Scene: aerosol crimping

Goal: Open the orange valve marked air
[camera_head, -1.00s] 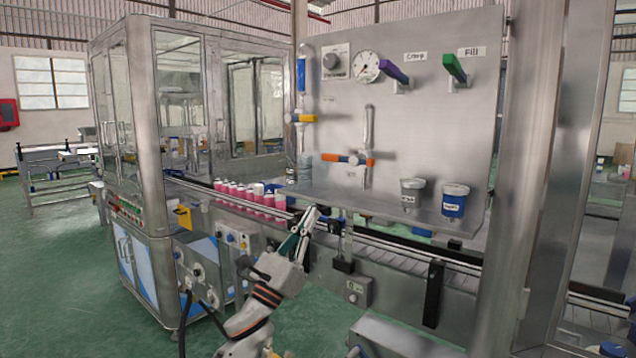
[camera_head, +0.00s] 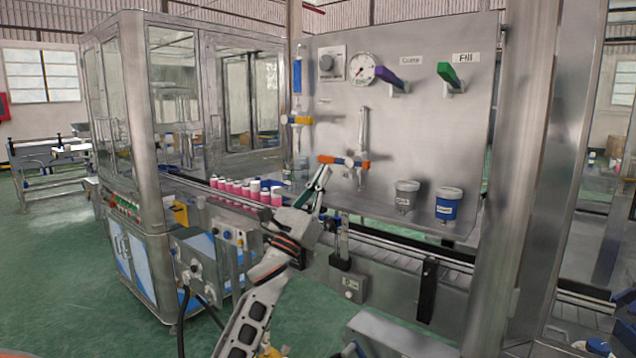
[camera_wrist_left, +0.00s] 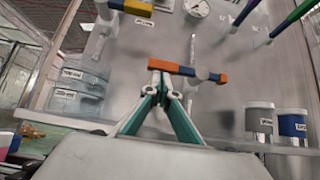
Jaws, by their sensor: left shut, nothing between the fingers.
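The valve with the orange handle (camera_head: 329,158) is on the upright steel panel, its handle lying level across a vertical clear tube (camera_head: 363,126). The handle has orange ends and a blue middle. Its label is too small to read. In the left wrist view the orange handle (camera_wrist_left: 186,70) crosses just above my fingertips. My left gripper (camera_head: 324,176) is shut and empty, pointing up just below the handle's left part. The left gripper in the wrist view (camera_wrist_left: 160,82) has its tips together. I cannot tell whether they touch the handle. My right gripper is out of view.
A yellow-handled valve (camera_head: 300,120) is up to the left. A gauge (camera_head: 362,69), a purple lever (camera_head: 388,76) and a green lever (camera_head: 450,73) are above. Two cups (camera_head: 406,196) (camera_head: 448,206) sit on the ledge to the right. Pink cans (camera_head: 240,190) line the conveyor.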

